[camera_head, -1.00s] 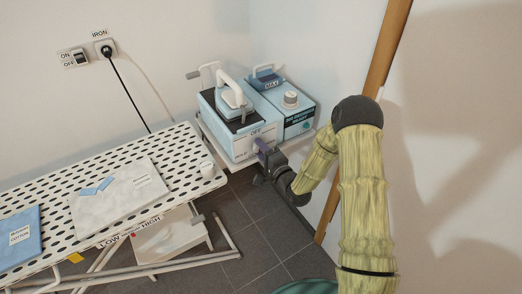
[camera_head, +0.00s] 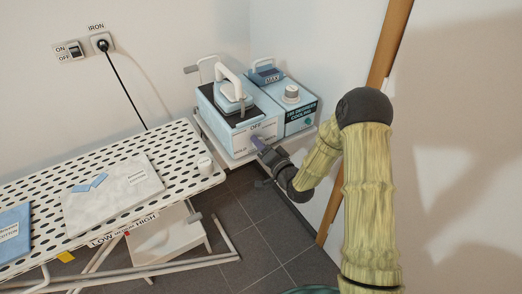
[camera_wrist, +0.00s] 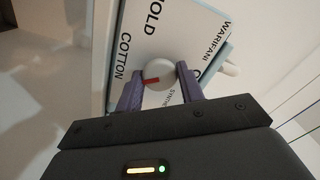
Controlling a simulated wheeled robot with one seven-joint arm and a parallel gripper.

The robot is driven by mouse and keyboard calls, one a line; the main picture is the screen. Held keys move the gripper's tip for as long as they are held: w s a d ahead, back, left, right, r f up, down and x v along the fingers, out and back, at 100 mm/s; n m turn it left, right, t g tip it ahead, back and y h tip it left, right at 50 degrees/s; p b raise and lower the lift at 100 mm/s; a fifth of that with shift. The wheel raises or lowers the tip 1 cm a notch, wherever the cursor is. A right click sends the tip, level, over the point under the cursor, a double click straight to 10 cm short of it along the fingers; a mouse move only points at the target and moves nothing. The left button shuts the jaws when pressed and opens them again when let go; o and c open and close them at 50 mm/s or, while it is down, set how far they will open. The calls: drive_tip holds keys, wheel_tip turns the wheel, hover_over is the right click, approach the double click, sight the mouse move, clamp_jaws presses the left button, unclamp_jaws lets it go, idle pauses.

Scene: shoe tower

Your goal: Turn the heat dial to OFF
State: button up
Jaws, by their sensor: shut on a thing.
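The heat dial (camera_wrist: 158,75) is a round white knob with a red mark on the front of the pale blue iron station (camera_head: 226,137). In the wrist view it sits between the two purple fingers of my gripper (camera_wrist: 157,84), which is shut on it. The red mark lies on the lower left of the knob in that view; I cannot tell exactly which label it points at. Labels around it read COTTON, HOLD and a partly covered SYNTH. In the head view an OFF label (camera_head: 256,126) shows above my gripper (camera_head: 259,143), which hides the dial.
A perforated ironing board (camera_head: 180,150) with folded cloths is at left. A wall switch (camera_head: 70,50) and plug are above.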

drive_tip(key=n+b, duration=0.9)
drive_tip(key=b, duration=0.1)
drive_tip(key=n+b, duration=2)
drive_tip(key=shift+f+b, duration=0.25)
drive_tip(key=shift+b, duration=0.15)
drive_tip(key=shift+r, duration=0.1)
drive_tip(key=o, duration=1)
drive_tip(key=shift+r, duration=0.1)
